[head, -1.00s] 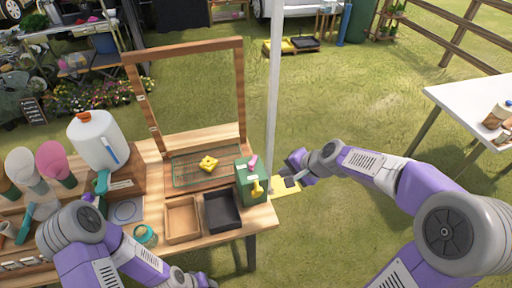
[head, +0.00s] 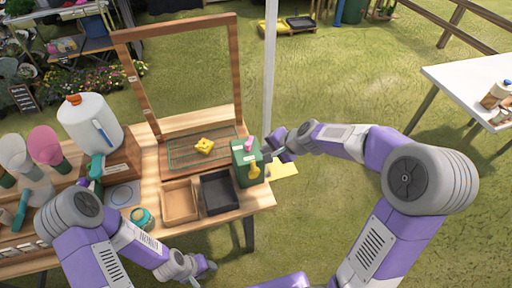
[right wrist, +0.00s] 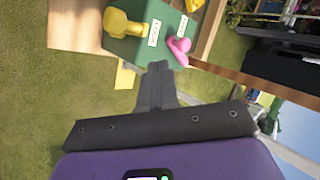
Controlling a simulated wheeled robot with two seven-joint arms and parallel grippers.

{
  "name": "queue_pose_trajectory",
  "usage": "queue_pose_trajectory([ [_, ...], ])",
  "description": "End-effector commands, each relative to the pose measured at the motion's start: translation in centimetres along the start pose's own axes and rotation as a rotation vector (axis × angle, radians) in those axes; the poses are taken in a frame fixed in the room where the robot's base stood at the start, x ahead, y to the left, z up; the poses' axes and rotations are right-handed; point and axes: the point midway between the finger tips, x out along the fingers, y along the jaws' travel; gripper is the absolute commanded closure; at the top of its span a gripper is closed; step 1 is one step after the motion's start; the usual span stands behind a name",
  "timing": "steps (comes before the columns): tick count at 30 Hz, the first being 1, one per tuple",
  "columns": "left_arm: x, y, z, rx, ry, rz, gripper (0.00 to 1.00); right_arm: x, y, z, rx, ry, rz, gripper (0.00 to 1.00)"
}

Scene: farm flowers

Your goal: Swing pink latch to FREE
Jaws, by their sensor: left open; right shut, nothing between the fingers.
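A green box (head: 247,168) stands at the right end of the wooden table. The pink latch (head: 249,144) is at its top right, and a yellow knob (head: 254,170) is on its front. In the right wrist view the pink latch (right wrist: 179,47) is tilted, its lower end beside my right gripper (right wrist: 165,72). That gripper is shut and empty; I cannot tell if it touches the latch. In the head view my right gripper (head: 272,151) is at the box's right side. My left gripper (head: 206,266) is open and empty, in front of the table.
Two trays, one wooden (head: 179,201) and one black (head: 220,192), sit left of the box. A yellow piece (head: 205,146) lies behind them, near an upright wooden frame (head: 236,75). A pale post (head: 269,70) rises behind the box. Grass right of the box is open.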

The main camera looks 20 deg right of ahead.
Motion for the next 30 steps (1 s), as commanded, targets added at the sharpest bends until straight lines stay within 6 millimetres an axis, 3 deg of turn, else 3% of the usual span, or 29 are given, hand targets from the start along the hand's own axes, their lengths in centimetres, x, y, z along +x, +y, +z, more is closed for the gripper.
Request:
queue_pose_trajectory([
  [2,0.5,-0.2,0.0,0.000,0.000,0.000,0.57,1.9,0.2,0.1,-0.001,-0.003,0.002,1.00],
  [9,-0.3,0.1,0.0,0.000,0.000,0.000,0.57,3.9,-2.0,0.0,-0.001,0.000,0.000,1.00],
  [30,-0.7,0.3,0.0,0.000,0.000,0.000,0.57,4.7,-2.8,0.3,-0.005,-0.005,0.000,1.00],
])
